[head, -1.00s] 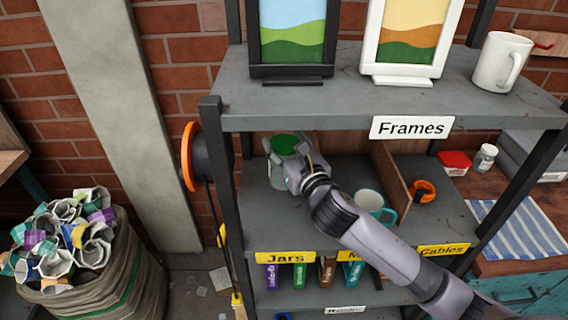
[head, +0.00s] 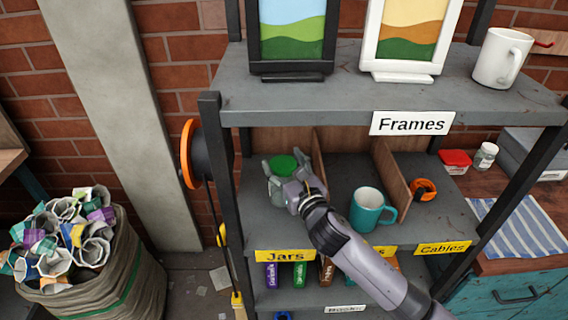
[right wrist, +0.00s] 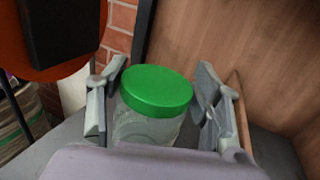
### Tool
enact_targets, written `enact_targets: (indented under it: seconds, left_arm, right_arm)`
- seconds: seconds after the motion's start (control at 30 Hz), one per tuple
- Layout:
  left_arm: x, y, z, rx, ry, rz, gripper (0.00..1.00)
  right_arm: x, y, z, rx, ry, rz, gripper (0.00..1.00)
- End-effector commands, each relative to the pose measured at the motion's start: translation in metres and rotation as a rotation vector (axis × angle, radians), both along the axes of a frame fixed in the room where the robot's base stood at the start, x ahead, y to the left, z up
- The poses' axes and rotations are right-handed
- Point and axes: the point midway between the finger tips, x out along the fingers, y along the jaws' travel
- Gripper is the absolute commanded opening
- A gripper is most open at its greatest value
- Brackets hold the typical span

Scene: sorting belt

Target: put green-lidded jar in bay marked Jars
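The green-lidded jar (head: 283,166) stands upright at the left of the middle shelf, in the bay behind the yellow Jars label (head: 285,256). In the right wrist view the clear jar (right wrist: 150,127) shows its green lid, with its lower part hidden by my gripper's body. My right gripper (head: 287,168) is around the jar. In the right wrist view its fingers (right wrist: 160,92) stand on either side of the jar, spread, with small gaps by the lid. My left gripper is not in view.
A wooden divider (head: 317,150) borders the Jars bay on the right. A teal mug (head: 366,210) stands in the middle bay and an orange cable coil (head: 424,189) in the Cables bay. The upper shelf (head: 340,98) overhangs; a dark post (head: 222,180) stands at left.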

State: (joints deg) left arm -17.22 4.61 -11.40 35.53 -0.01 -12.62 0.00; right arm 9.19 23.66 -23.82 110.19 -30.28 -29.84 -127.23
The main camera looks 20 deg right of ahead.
Motion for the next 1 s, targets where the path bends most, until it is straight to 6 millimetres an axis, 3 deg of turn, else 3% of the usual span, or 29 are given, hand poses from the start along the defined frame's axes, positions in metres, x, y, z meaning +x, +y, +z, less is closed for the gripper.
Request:
enact_targets:
  seconds: [0.37,0.8,1.0]
  left_arm:
    - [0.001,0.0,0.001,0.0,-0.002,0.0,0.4]
    - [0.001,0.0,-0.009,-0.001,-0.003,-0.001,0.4]
    - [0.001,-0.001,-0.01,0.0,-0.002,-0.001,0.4]
  right_arm:
    - [-0.001,0.0,0.001,0.0,0.0,0.0,0.64]
    - [-0.062,-0.007,-0.001,-0.001,0.001,0.0,0.64]
    - [-0.074,-0.008,0.001,0.0,0.0,-0.001,0.64]
